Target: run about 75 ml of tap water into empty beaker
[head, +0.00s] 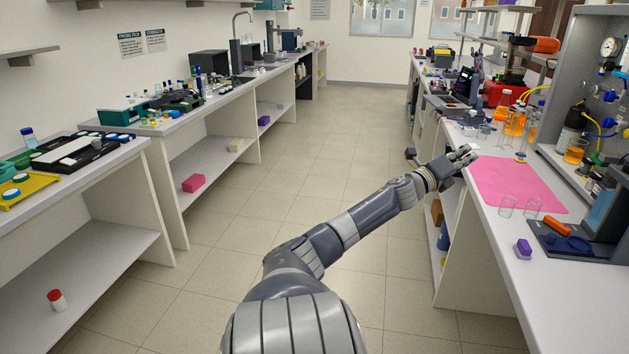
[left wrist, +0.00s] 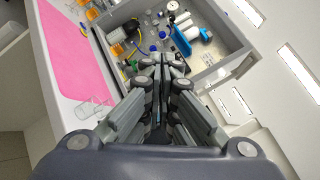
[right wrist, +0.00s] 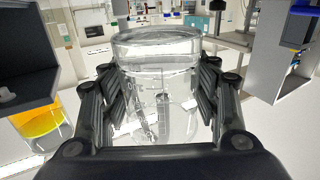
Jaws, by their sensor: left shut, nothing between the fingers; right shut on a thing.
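In the right wrist view my right gripper (right wrist: 162,105) is shut around a clear glass beaker (right wrist: 155,62), one finger at each side. The beaker looks upright; a faint line crosses its upper wall, and I cannot tell if it holds liquid. My right gripper is out of the head view. My left gripper (head: 468,154) is by the right bench's edge, near the pink mat's far end. In the left wrist view its fingers (left wrist: 165,62) are shut and empty. A thin gooseneck tap (head: 240,32) stands on the far left bench.
Two clear beakers (head: 507,205) (head: 533,207) stand at the near edge of the pink mat (head: 510,183). Orange-filled vessels (head: 515,122) and the grey rig cabinet (head: 552,150) stand behind it. The aisle floor (head: 310,130) between the benches is clear.

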